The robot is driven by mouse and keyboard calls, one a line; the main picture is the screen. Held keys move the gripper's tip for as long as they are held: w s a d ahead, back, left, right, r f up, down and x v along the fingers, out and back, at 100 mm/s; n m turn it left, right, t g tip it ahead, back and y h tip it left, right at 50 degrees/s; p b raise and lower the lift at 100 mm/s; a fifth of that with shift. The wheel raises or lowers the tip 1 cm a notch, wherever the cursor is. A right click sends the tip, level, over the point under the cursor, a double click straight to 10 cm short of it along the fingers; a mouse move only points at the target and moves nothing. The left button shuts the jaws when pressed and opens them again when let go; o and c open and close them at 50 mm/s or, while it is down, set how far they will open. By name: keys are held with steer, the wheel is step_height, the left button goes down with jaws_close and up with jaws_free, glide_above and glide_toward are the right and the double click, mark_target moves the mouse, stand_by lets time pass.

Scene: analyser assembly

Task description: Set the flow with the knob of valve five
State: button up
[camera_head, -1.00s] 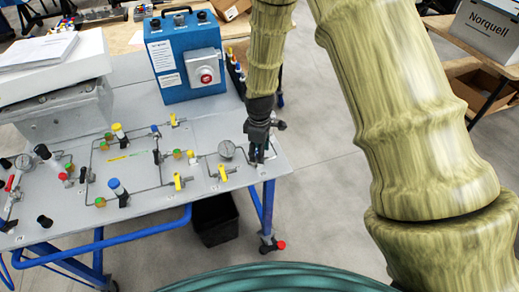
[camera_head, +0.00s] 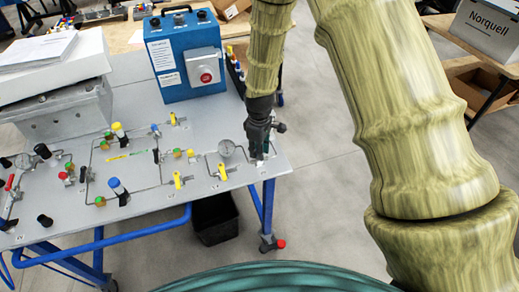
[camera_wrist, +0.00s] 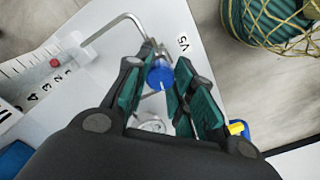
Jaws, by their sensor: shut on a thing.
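The knob of valve five (camera_wrist: 159,77) is blue and sits beside a printed V5 label (camera_wrist: 184,44) in the wrist view. My gripper (camera_wrist: 160,85) is around the knob, its two green-padded fingers shut on it from either side. In the head view my gripper (camera_head: 259,150) points down at the right end of the grey panel (camera_head: 225,192). There the knob is mostly hidden by the fingers. A bent metal pipe (camera_wrist: 110,27) runs to the valve.
A blue box with a red button (camera_head: 187,60) stands behind. The panel's right edge is close by, with open floor beyond.

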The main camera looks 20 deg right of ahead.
steer(key=shift+m, duration=0.7)
steer(key=o, duration=1.1)
steer(key=shift+c, duration=0.2)
step_height(320, 180, up, 12)
